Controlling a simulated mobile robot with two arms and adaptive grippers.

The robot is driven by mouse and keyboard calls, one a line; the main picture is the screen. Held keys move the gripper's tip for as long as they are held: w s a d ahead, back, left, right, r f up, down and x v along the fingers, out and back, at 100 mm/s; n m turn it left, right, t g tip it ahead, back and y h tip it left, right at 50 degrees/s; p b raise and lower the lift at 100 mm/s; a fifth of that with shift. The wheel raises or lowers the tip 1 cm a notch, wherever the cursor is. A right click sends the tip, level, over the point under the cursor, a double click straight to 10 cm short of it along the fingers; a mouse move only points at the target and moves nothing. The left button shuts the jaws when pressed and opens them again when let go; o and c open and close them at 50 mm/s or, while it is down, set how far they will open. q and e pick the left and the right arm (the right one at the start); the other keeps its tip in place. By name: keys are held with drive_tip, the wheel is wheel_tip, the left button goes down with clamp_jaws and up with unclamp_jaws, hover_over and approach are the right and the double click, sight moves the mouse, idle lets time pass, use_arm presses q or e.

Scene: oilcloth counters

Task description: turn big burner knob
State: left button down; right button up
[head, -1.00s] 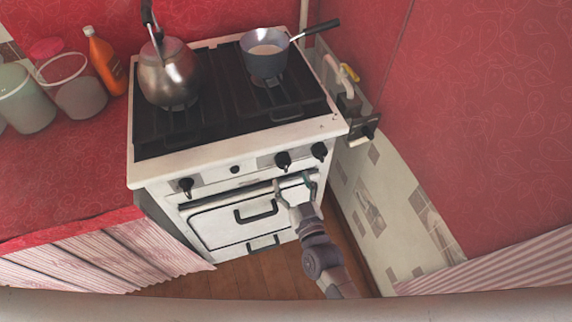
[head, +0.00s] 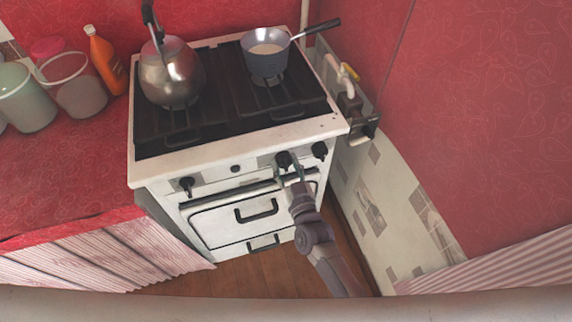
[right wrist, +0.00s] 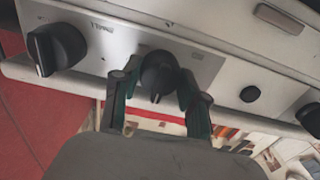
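The stove's front panel carries black knobs. The middle-right knob (head: 283,160) sits between my right gripper's fingertips, and it also shows in the right wrist view (right wrist: 158,75). My right gripper (head: 289,168) is at the panel with one finger on each side of that knob. In the right wrist view its two dark green fingers (right wrist: 158,82) lie very close to the knob's sides; I cannot tell whether they touch. Another knob (head: 320,150) is to the right, and one (head: 187,184) is at the far left. My left gripper is not in view.
A kettle (head: 171,76) and a pan with a handle (head: 266,58) stand on the stove top. The oven door handle (head: 256,211) is below the panel. A red wall is close on the right. Bottles and containers stand on the left counter.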

drive_tip(key=shift+c, duration=1)
drive_tip(key=shift+m, duration=0.3)
drive_tip(key=m, duration=0.3)
drive_tip(key=shift+m, duration=0.3)
drive_tip(key=shift+m+b, duration=0.6)
drive_tip(key=shift+m, duration=1.7)
drive_tip(key=o, duration=1.2)
drive_tip(key=shift+c, duration=0.2)
drive_tip(key=v, duration=1.2)
